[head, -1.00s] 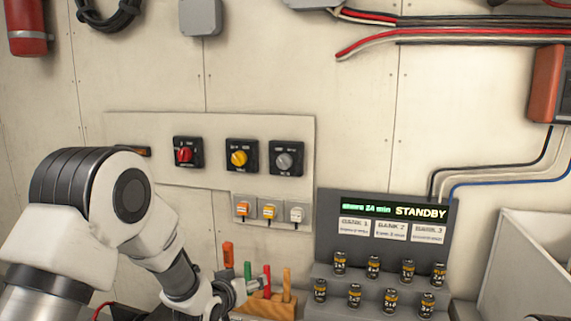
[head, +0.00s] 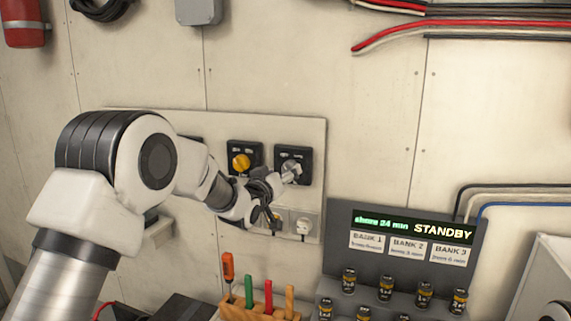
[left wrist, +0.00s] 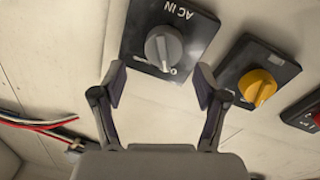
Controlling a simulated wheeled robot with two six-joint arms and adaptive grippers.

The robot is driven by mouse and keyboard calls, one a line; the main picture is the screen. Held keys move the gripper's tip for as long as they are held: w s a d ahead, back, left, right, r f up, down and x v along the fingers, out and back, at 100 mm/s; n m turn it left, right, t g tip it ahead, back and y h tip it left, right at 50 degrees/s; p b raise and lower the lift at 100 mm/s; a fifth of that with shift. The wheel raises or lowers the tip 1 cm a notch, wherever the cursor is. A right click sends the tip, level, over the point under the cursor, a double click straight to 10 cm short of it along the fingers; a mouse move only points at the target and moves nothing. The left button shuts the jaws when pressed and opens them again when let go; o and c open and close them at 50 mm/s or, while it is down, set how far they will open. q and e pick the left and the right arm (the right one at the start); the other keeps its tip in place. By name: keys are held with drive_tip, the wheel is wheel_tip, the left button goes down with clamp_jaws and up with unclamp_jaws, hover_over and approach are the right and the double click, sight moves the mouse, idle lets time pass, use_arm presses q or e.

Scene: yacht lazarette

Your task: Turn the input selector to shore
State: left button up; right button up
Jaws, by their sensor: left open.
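The grey knob (left wrist: 163,48) sits on a black square selector plate (left wrist: 195,32) marked "AC IN", seen upside down in the left wrist view. It also shows in the head view as the right-hand dial (head: 292,166), partly covered by my gripper. My left gripper (left wrist: 160,82) is open and empty, with its two fingers spread to either side just short of the grey knob. In the head view my left gripper (head: 285,178) is at the dial's lower edge. I cannot tell whether it touches. My right gripper is not in view.
A yellow knob (left wrist: 257,86) is close beside, and a red knob (left wrist: 316,117) shows at the picture's edge. Covered sockets (head: 303,226) sit below the dials. A rack of coloured-handled tools (head: 258,308) and a "STANDBY" battery display (head: 410,228) stand lower down.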

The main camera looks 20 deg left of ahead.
use_arm(q)
drive_tip(key=w, duration=0.1)
drive_tip(key=w+f, duration=0.1)
drive_tip(key=w, duration=0.1)
drive_tip(key=w+f, duration=0.1)
drive_tip(key=shift+w+d, duration=0.2)
drive_tip(key=shift+w, duration=0.15)
drive_tip(key=shift+s+r, duration=0.1)
drive_tip(key=shift+s, duration=0.05)
drive_tip(key=shift+s+r, duration=0.25)
drive_tip(key=shift+s, duration=0.15)
drive_tip(key=c, duration=0.3)
drive_tip(key=shift+s+a+r, duration=0.1)
drive_tip(key=shift+s+r, duration=0.1)
drive_tip(key=shift+s, duration=0.15)
drive_tip(key=c, duration=0.7)
drive_tip(key=shift+c, duration=0.8)
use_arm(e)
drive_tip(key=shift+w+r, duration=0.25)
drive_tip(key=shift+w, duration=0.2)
